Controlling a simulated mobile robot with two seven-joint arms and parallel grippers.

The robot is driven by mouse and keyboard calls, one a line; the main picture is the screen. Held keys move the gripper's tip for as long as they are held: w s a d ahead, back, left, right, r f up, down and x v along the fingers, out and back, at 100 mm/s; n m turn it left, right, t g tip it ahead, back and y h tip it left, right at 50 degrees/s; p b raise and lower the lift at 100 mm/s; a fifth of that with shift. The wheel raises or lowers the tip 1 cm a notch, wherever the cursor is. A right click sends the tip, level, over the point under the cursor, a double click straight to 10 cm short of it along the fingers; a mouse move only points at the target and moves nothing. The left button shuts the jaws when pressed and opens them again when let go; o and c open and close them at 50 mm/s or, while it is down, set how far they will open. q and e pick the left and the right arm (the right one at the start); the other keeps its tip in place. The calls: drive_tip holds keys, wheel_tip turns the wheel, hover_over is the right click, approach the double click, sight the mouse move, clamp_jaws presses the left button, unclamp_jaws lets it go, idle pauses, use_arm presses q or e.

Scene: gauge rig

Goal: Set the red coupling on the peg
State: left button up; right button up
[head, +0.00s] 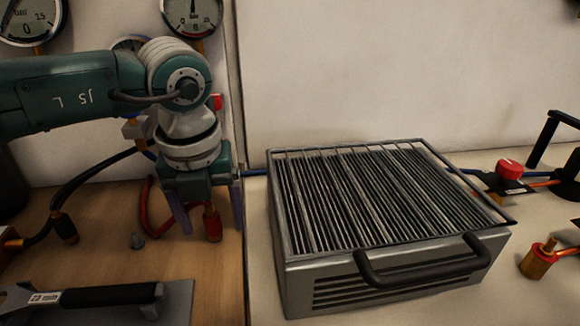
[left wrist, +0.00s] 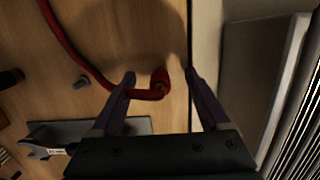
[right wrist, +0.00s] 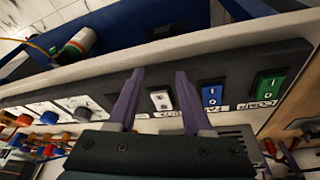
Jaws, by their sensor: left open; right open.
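The red coupling (head: 212,222) is at the end of a red hose (head: 150,205) on the wooden bench, and it also shows in the left wrist view (left wrist: 160,80). My left gripper (head: 209,212) is open, pointing down, with a finger on either side of the coupling. In the left wrist view a gap shows beside the coupling. A small grey stub (head: 137,240) stands to the left; I cannot tell whether it is the peg. My right gripper (right wrist: 160,75) is open and empty above a switch panel (right wrist: 230,80), seen only in the right wrist view.
A wrench (head: 90,296) lies on a grey plate at front left. A grilled metal box (head: 390,275) with a black handle stands right of the bench divide. A brass fitting (head: 538,262) with an upright stem stands at far right. Gauges (head: 30,20) hang behind.

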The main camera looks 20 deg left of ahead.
use_arm(q)
drive_tip(key=r, duration=0.3)
drive_tip(key=s+r+p, duration=0.1)
drive_tip(key=r, duration=0.6)
drive_tip(key=shift+s+d, duration=0.2)
drive_tip(key=shift+d, duration=0.2)
